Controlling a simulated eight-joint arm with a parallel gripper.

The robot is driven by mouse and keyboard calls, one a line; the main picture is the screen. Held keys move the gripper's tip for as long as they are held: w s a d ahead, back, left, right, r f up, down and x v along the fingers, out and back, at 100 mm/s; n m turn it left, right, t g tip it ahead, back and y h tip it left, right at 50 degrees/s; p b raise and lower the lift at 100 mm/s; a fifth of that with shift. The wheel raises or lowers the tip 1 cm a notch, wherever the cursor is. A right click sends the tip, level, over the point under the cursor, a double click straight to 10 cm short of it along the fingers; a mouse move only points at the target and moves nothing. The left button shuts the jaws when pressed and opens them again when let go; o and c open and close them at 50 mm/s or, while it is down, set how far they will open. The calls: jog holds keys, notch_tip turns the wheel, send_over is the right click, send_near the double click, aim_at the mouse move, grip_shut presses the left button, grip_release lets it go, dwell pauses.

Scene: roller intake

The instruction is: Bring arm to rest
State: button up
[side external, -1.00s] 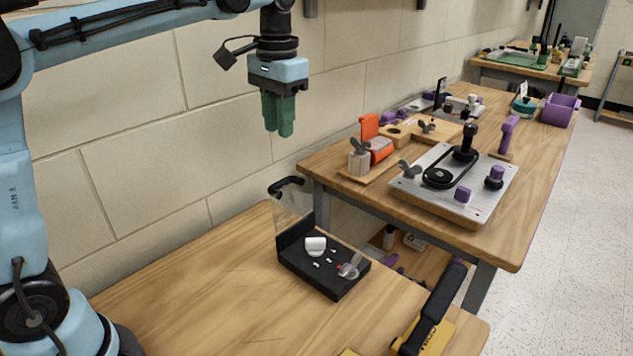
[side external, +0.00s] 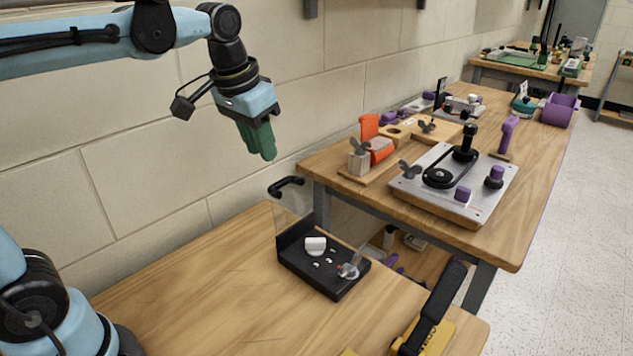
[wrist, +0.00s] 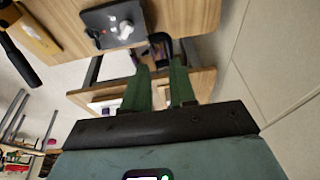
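My gripper (side external: 264,152), with green fingers, hangs in the air in front of the block wall, tilted so that its fingers point down and to the right. It is above and to the left of the black tray, well clear of the wooden table (side external: 190,290). In the wrist view my gripper (wrist: 161,68) shows two green fingers with a gap between them and nothing in the gap.
A black tray (side external: 298,272) with a white piece (side external: 315,245) and small parts stands on the near table. A yellow and black tool (side external: 432,315) lies at its front right. A second bench (side external: 490,235) holds a belt-and-pulley plate (side external: 420,195). The near table's left part is clear.

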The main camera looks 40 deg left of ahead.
jog(key=s+d+f+t, duration=0.1)
jog(key=s+f+t, duration=0.3)
jog(key=s+f, duration=0.3)
notch_tip(320, 180, down, 2)
jog(key=shift+s+f, duration=0.15)
